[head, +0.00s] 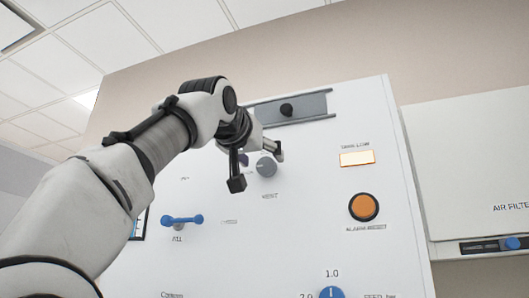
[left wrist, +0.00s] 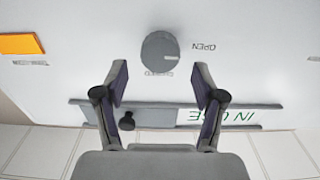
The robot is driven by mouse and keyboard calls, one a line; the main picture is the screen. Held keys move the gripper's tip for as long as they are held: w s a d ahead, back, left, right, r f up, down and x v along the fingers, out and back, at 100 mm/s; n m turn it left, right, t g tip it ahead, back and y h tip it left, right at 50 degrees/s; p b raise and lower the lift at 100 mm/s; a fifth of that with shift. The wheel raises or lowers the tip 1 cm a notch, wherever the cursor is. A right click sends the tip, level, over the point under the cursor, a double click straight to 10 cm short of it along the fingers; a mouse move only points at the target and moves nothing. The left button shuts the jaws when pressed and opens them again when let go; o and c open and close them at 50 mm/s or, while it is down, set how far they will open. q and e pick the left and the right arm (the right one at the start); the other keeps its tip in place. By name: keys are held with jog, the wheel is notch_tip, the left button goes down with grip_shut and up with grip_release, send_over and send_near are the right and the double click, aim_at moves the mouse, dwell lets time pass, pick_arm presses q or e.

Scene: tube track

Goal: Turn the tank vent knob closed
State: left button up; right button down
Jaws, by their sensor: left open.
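The vent knob (head: 266,167) is a round grey dial on the white panel, above a label reading VENT. In the left wrist view, which is upside down to the panel, the knob (left wrist: 160,53) shows a white pointer mark towards the OPEN label (left wrist: 204,47). Another label by the knob's lower edge is too small to read surely. My left gripper (head: 258,168) is open in front of the panel, its fingers apart near the knob. In the wrist view the knob lies beyond the fingertips (left wrist: 160,76), with nothing between them. My right gripper is not in view.
A grey sliding plate with a black knob (head: 287,110) sits above the vent. A lit TANK LOW lamp (head: 357,158), an orange alarm reset button (head: 363,207), a blue fill lever (head: 182,220) and a blue feed dial (head: 331,292) are around it. An air filter box (head: 475,170) is at right.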

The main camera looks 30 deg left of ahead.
aim_at(265, 163)
pick_arm(q)
jog(key=x, duration=0.4)
jog(key=shift+f, duration=0.4)
jog(key=shift+s+r, duration=0.1)
jog(key=shift+s, duration=0.1)
jog(key=shift+s+d+r, duration=0.1)
jog(key=shift+s+d, duration=0.05)
jog(key=shift+s, duration=0.15)
jog(key=shift+c, duration=1)
jog(key=shift+s, duration=0.1)
jog(key=c, duration=0.9)
jog(key=shift+c, duration=0.2)
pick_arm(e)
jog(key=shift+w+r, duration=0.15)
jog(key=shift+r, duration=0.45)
